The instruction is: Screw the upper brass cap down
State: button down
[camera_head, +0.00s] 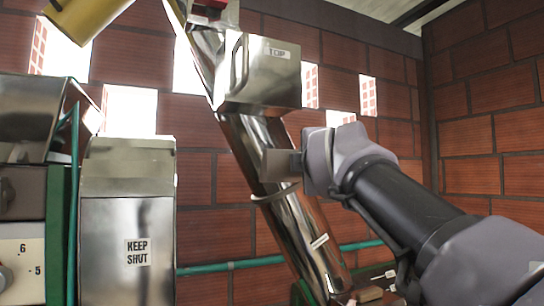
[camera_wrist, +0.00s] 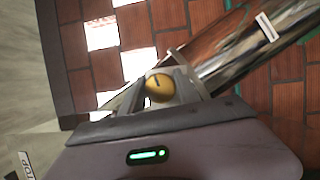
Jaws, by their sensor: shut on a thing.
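A round brass cap (camera_wrist: 160,88) with a short dark mark on its face shows in the wrist view. My gripper (camera_wrist: 164,80) is shut on it, with a finger on either side. In the head view my gripper (camera_head: 282,163) is at the upper part of the shiny slanted steel tube (camera_head: 290,222), below the steel box. The cap itself is hidden there by the gripper and tube. I cannot tell how far the cap is screwed down.
The steel box (camera_head: 262,75) labelled TOP sits at the tube's head. A steel cabinet (camera_head: 128,215) marked KEEP SHUT stands left. A green pipe (camera_head: 236,265) runs low along the brick wall (camera_head: 480,150). A yellow cylinder (camera_head: 88,16) hangs at upper left.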

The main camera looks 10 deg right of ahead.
jog(key=m+p, duration=0.2)
jog(key=m+g+p, duration=0.1)
jog(key=p, duration=0.1)
jog(key=m+g+p, duration=0.1)
jog(key=m+p, duration=0.1)
jog(key=p, duration=0.1)
jog(key=shift+r+m+y, duration=0.25)
jog(key=shift+m+y, duration=0.05)
jog(key=m+g+p, duration=0.1)
jog(key=m+p, duration=0.1)
jog(key=p, duration=0.1)
jog(key=shift+f+m+y, duration=0.15)
jog(key=shift+m+y, duration=0.25)
jog(key=m+g+y+p, duration=0.1)
jog(key=m, duration=0.1)
jog(key=shift+f+m+g+y+p, duration=0.1)
jog(key=shift+m+g+y+p, duration=0.2)
jog(key=shift+p, duration=0.05)
jog(key=shift+f+m+g+y+p, duration=0.1)
jog(key=shift+m+g+y+p, duration=0.3)
jog(key=shift+m+y, duration=0.55)
jog(key=m+y, duration=0.1)
jog(key=m, duration=0.2)
jog(key=shift+a, duration=0.1)
jog(key=shift+f+m+g+y, duration=0.1)
jog(key=shift+m+g+y, duration=0.2)
jog(key=shift+m+y, duration=0.8)
jog(key=shift+s+a+m+y, duration=0.1)
jog(key=shift+m+y, duration=0.75)
jog(key=shift+m, duration=0.7)
